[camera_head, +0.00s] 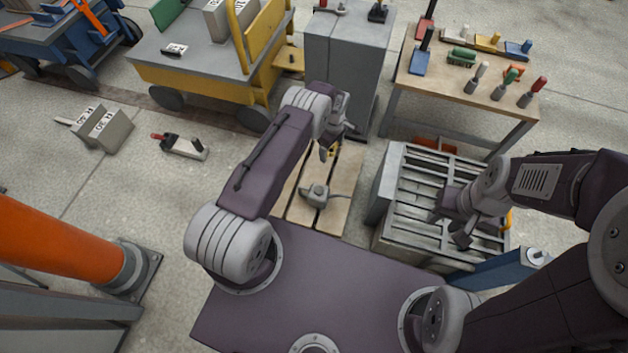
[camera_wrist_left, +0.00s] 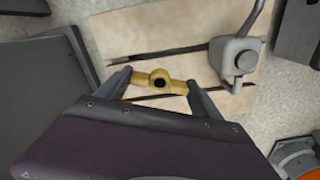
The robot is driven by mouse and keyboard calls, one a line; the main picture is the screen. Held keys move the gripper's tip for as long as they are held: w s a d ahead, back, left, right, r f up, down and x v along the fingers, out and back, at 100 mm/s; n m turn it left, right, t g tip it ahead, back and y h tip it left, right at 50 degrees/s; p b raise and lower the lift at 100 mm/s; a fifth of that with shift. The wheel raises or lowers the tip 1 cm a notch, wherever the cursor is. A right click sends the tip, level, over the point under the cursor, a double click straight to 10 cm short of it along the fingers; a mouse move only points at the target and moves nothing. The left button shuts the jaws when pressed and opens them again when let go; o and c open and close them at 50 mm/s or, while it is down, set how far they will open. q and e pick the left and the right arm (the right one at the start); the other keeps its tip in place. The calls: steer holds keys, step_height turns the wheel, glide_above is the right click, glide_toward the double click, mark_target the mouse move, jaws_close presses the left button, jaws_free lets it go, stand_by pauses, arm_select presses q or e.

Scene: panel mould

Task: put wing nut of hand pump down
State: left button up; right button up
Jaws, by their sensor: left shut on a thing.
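The brass-yellow wing nut (camera_wrist_left: 159,82), with two wings and a dark centre hole, is in the left wrist view. My left gripper (camera_wrist_left: 157,80) is shut on it, one finger at each wing. In the head view a bit of the wing nut (camera_head: 324,153) shows below my left gripper (camera_head: 336,146), over the far part of a wooden pallet (camera_head: 346,170). I cannot tell its height above the boards. The grey hand pump (camera_head: 316,195) sits on the pallet nearer to me; it also shows in the left wrist view (camera_wrist_left: 236,57). My right gripper (camera_head: 450,228) is open and empty over a slatted grey rack.
The slatted rack (camera_head: 430,195) stands right of the pallet. A grey cabinet (camera_head: 345,50) stands behind it. A wooden table with tools (camera_head: 455,85) is at the back right, a yellow cart (camera_head: 200,65) at the back left. Floor left of the pallet is mostly clear.

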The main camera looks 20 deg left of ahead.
arm_select(q)
steer(key=b, duration=0.3)
glide_above(305, 182)
steer(key=f, duration=0.6)
steer(key=shift+w+d+f, duration=0.2)
steer(key=shift+w+f, duration=0.1)
steer(key=shift+s+a+f, duration=0.15)
steer(key=shift+s+a, duration=0.1)
steer(key=shift+s, duration=0.15)
step_height(305, 182, down, 4)
steer(key=b, duration=0.4)
steer(key=shift+f, duration=0.2)
steer(key=shift+r, duration=0.25)
steer(key=shift+f, duration=0.2)
steer(key=o, duration=1.5)
